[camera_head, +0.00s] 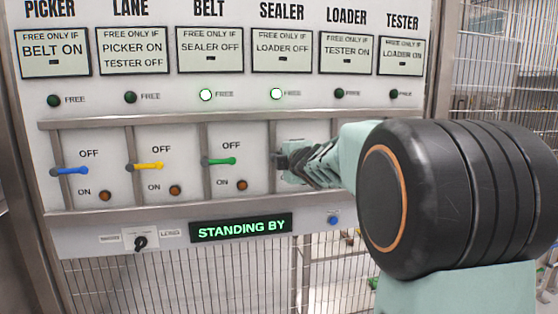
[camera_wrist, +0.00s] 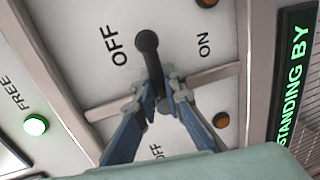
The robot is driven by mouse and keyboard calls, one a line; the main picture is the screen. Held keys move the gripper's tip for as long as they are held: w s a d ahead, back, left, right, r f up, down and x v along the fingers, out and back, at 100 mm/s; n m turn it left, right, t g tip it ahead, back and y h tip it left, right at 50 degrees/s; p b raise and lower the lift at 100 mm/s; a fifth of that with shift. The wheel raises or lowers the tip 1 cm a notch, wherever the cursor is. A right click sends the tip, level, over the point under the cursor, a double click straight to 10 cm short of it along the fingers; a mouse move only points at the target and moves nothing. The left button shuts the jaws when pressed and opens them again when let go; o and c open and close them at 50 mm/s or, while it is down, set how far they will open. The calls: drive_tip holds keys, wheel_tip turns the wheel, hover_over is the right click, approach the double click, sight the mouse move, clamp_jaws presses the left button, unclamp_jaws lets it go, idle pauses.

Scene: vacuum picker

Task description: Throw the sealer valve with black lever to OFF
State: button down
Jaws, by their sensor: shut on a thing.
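The sealer's black lever (camera_wrist: 148,45) shows in the wrist view as a dark rod with a rounded end, lying between its OFF and ON labels. My gripper (camera_wrist: 163,103) is shut on the lever's shaft, with a blue-grey finger on each side. In the head view my gripper (camera_head: 285,161) is at the sealer column and hides most of the lever and its labels. The sealer's FREE lamp (camera_head: 277,93) is lit green. The sealer sign (camera_head: 283,52) reads "FREE ONLY IF LOADER OFF".
Blue (camera_head: 70,171), yellow (camera_head: 146,166) and green (camera_head: 220,161) levers stand in the columns to the left. The belt lamp (camera_head: 205,94) is also lit. The display (camera_head: 241,227) reads "STANDING BY". My arm covers the loader and tester valves.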

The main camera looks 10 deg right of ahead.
idle(0.4)
drive_tip(key=c, duration=2.3)
unclamp_jaws()
drive_tip(key=shift+o, duration=0.2)
drive_tip(key=s+r, duration=0.1)
drive_tip(key=s, duration=0.6)
drive_tip(key=shift+s+r, duration=0.2)
drive_tip(key=shift+r, duration=0.05)
drive_tip(key=shift+d, duration=0.1)
